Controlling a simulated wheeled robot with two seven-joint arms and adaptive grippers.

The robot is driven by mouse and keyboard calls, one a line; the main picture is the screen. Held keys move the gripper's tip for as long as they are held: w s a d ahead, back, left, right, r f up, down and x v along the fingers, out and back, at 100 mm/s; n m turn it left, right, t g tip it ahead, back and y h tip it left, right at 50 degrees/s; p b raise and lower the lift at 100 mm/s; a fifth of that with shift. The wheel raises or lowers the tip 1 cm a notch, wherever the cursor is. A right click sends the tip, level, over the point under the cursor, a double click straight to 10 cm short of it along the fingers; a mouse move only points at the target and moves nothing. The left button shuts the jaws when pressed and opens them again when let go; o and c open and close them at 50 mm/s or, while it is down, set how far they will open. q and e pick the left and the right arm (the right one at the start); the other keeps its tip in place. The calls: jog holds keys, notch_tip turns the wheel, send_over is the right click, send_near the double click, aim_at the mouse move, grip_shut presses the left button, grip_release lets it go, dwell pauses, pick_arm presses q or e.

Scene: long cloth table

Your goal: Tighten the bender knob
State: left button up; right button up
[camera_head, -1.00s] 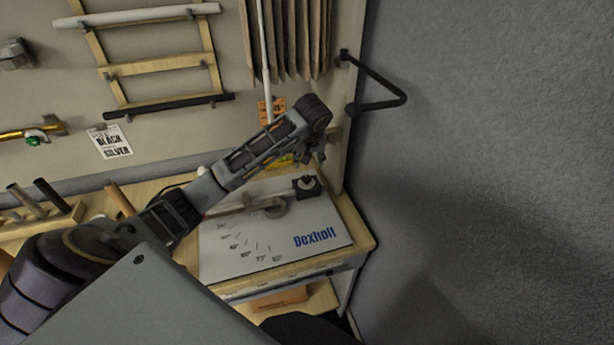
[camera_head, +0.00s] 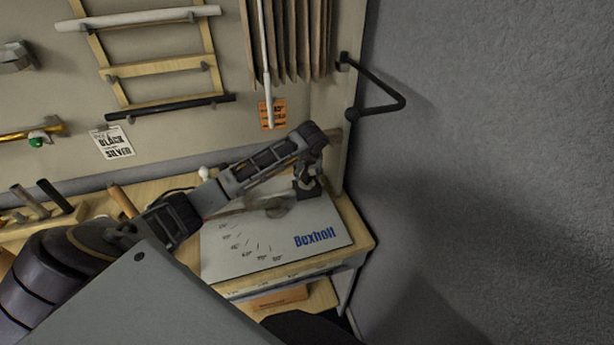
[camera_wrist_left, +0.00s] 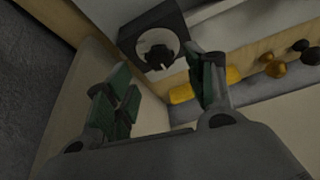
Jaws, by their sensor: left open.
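The bender lies on a white board (camera_head: 225,262) printed "Bexholt" at the right end of the bench. Its black end block (camera_head: 308,194) stands at the board's back right corner, partly hidden by my left gripper (camera_head: 311,174). In the left wrist view, the dark knob (camera_wrist_left: 157,57) sits in a pale round face on the black block (camera_wrist_left: 133,37). My left gripper (camera_wrist_left: 162,82) is open, with its green-padded fingers pointing toward the knob and spread to either side of it. The fingers look empty. I cannot tell whether they touch the knob. My right gripper is out of view.
A grey wall (camera_head: 480,170) stands close on the right. A black bracket (camera_head: 375,85) juts out above the bench. A pegboard (camera_head: 190,125) with hanging tubes and strips is behind. A wooden tool rack (camera_head: 50,222) is at the left.

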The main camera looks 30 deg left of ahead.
pick_arm(q)
jog(key=shift+x, duration=2.1)
jog(key=c, duration=1)
jog(key=shift+c, duration=0.2)
jog(key=shift+m, duration=0.5)
jog(key=shift+s+a+m+t+h, duration=0.1)
jog(key=shift+m+t+h, duration=0.3)
jog(key=shift+m, duration=0.75)
jog(key=shift+a+m+t+h, duration=0.15)
jog(key=shift+m+h, duration=0.45)
jog(key=shift+m, duration=0.55)
jog(key=shift+a+m+h, duration=0.2)
jog(key=shift+m+h, duration=0.7)
jog(key=shift+m, duration=1.7)
